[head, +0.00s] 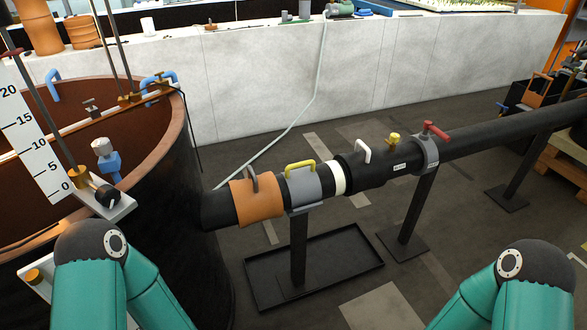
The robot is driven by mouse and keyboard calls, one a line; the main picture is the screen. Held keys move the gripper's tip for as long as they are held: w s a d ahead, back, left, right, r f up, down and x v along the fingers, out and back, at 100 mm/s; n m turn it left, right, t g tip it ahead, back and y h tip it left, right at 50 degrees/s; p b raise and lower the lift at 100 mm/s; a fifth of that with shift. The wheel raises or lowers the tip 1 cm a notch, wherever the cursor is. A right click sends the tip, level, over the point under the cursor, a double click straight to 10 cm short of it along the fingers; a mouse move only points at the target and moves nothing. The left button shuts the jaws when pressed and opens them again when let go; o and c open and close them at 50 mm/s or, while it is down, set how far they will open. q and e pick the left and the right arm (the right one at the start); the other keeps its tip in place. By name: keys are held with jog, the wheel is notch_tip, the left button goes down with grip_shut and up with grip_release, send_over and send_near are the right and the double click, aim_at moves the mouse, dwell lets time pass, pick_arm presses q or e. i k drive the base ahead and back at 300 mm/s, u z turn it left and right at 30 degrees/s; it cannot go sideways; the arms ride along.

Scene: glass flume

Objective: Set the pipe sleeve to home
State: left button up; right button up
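A dark pipe runs from the round tank at the left towards the upper right. An orange sleeve (257,204) with a dark handle sits around it near the tank. Beside it is a grey collar (304,187) with a yellow handle (299,167), above a stand. A white band (338,179) shows between this collar and a wider black sleeve (361,171). The black sleeve has a white handle (363,152). A small label and a yellow knob (394,140) are further right. I cannot tell which part is the named pipe sleeve. Neither gripper is in view; only my teal arm links show.
The brown-walled tank (177,180) with a white depth scale (38,142) fills the left. A red-handled clamp (428,151) on a stand supports the pipe. A black tray (340,262) lies on the floor under the grey collar. A pale wall (300,85) stands behind.

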aim_at(368, 168)
jog(key=z, duration=0.45)
jog(key=i, duration=1)
jog(key=u, duration=0.65)
